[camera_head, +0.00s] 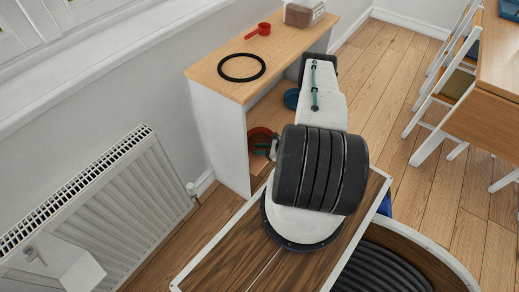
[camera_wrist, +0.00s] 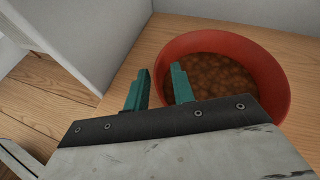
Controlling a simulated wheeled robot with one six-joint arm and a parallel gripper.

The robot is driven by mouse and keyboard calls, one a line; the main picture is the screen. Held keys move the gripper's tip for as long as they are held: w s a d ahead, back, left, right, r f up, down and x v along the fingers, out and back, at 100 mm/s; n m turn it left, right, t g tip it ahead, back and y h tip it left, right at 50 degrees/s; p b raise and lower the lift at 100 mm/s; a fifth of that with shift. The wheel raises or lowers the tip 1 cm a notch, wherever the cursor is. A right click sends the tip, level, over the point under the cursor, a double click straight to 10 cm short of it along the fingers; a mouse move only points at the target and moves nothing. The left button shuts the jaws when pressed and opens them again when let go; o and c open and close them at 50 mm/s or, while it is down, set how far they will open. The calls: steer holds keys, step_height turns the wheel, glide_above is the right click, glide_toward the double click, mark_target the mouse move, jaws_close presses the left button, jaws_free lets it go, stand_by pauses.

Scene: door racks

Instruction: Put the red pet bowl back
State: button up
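The red pet bowl (camera_wrist: 278,92) holds brown kibble. It stands on the wooden lower shelf of the white shelf unit (camera_head: 218,140), and part of it also shows in the head view (camera_head: 258,131). My gripper (camera_wrist: 160,90) has two teal fingers with a gap between them. In the wrist view it is at the bowl's left side: the left finger shows outside the rim and the right finger overlaps the bowl's inside. Nothing is visibly clamped. Whether a finger touches the rim cannot be told. My arm hides part of the shelf in the head view.
On the unit's wooden top (camera_head: 215,75) lie a black ring (camera_head: 241,68), a red scoop (camera_head: 263,29) and a clear container (camera_head: 303,13). A blue object (camera_head: 291,98) is on the lower shelf. A radiator (camera_head: 110,200) stands left. Chairs and a table (camera_head: 490,90) stand right.

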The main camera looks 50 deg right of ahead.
steer(key=shift+r, duration=0.1)
steer(key=v, duration=1.2)
